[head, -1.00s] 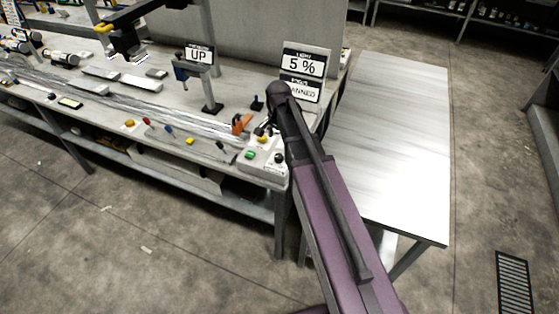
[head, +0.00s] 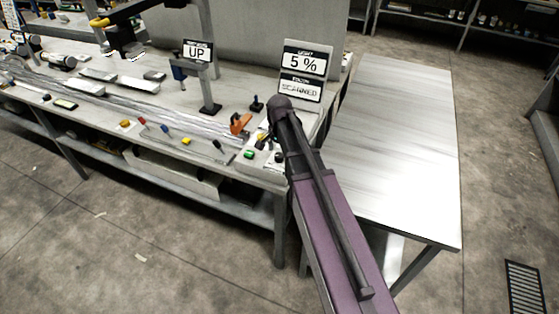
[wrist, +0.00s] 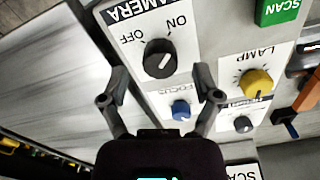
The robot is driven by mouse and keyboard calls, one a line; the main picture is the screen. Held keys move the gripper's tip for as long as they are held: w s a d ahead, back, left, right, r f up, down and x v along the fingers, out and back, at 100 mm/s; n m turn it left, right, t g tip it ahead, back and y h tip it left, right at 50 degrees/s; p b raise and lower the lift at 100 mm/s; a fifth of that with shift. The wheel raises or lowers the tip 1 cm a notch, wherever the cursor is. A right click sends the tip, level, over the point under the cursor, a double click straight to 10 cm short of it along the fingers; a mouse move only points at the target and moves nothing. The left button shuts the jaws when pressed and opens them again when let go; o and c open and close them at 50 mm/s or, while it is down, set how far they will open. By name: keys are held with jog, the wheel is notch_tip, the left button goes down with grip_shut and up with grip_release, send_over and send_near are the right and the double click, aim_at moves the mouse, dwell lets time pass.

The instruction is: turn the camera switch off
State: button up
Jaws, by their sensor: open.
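The camera switch is a black round knob (wrist: 159,60) under the CAMERA label in the wrist view. OFF is printed to its upper left and ON to its upper right. A short white mark on the knob slants up to the right, towards the ON side. My gripper (wrist: 160,98) is open and empty, its two fingertips spread to either side just below the knob in the picture. I see no contact with it. In the head view the control panel (head: 250,169) is at the bench's right end, and my arm partly hides it and the switch.
Near the switch are a blue knob (wrist: 180,110), a yellow LAMP knob (wrist: 257,83), a smaller dark knob (wrist: 243,124) and a green SCAN button (wrist: 278,11). An orange-handled clamp (head: 240,124) stands beside the panel. Signs read "5 %" (head: 304,64) and "SCANNED" (head: 299,89).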

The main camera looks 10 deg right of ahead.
jog(key=shift+f+b, duration=0.85)
jog(key=shift+f, duration=0.3)
grip_shut()
